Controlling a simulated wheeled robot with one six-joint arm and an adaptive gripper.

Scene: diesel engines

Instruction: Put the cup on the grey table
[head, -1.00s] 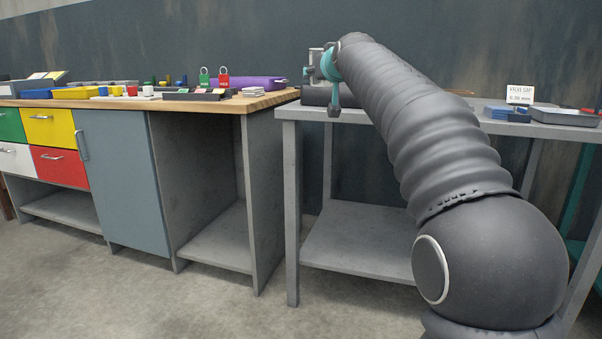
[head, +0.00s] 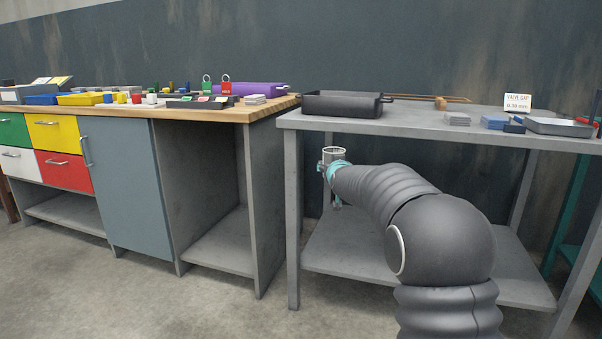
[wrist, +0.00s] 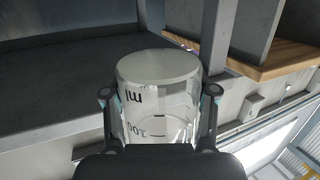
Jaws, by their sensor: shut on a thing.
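The cup (wrist: 159,82) is a clear measuring cup with dark "ml" and "100" marks. My gripper (wrist: 160,104) is shut on it, one finger on each side. In the head view the cup (head: 334,153) looks upright at the end of my arm, and my gripper (head: 331,172) shows partly behind the wrist. The grey table (head: 418,124) stands at the right. The cup appears just below the table's front edge in the picture, in front of the table and apart from its top.
On the grey table are a black tray (head: 342,104), a wooden-handled tool (head: 440,102), grey blocks, blue pieces, a sign (head: 517,102) and a grey tray (head: 560,127). The front middle of the tabletop is clear. A wooden-topped workbench (head: 215,113) stands left.

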